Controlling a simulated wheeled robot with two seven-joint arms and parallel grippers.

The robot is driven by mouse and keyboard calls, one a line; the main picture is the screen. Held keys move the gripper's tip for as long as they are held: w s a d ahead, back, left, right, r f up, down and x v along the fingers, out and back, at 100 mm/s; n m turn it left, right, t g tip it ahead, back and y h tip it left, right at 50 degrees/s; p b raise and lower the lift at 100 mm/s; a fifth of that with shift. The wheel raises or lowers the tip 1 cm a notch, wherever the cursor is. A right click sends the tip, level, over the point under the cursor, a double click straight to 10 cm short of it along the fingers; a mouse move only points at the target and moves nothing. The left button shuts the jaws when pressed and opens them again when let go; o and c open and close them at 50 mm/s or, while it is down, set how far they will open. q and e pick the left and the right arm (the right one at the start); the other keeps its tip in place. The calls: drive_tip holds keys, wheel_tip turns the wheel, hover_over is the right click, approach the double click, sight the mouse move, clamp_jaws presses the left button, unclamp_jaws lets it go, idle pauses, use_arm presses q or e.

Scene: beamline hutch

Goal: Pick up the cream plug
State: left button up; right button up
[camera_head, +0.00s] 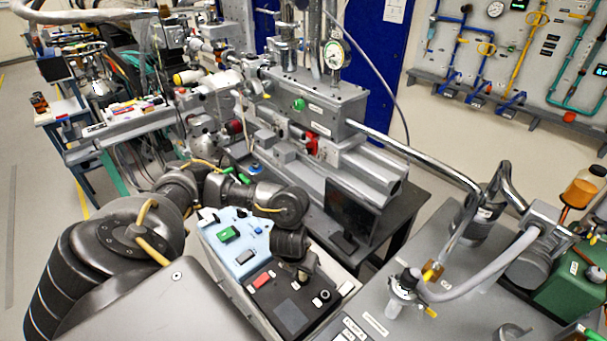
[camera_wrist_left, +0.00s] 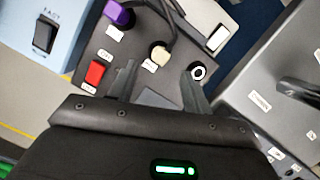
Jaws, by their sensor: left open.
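The cream plug (camera_wrist_left: 160,52) sits on a dark panel (camera_wrist_left: 131,45) in the left wrist view, with a dark cable running up from it. My left gripper (camera_wrist_left: 163,72) is open, its two fingers pointing at the panel. The plug shows between and just beyond the fingertips, with no visible contact. In the head view, my left gripper (camera_head: 303,272) is low over the dark panel (camera_head: 287,314); I cannot make out the plug there, and the gripper may hide it. My right gripper is not in view.
Near the plug are a purple knob or plug (camera_wrist_left: 118,14), a red rocker switch (camera_wrist_left: 95,73), a white-ringed round socket (camera_wrist_left: 198,71) and a white switch (camera_wrist_left: 217,38). A light blue panel (camera_head: 243,264) adjoins on the left. A grey bench (camera_head: 385,318) stands to the right.

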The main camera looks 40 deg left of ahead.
use_arm(q)
drive_tip(key=shift+w+f, duration=0.25)
drive_tip(key=shift+f, duration=0.25)
drive_tip(key=x, duration=0.5)
drive_tip(key=shift+w+a, duration=0.2)
clamp_jaws()
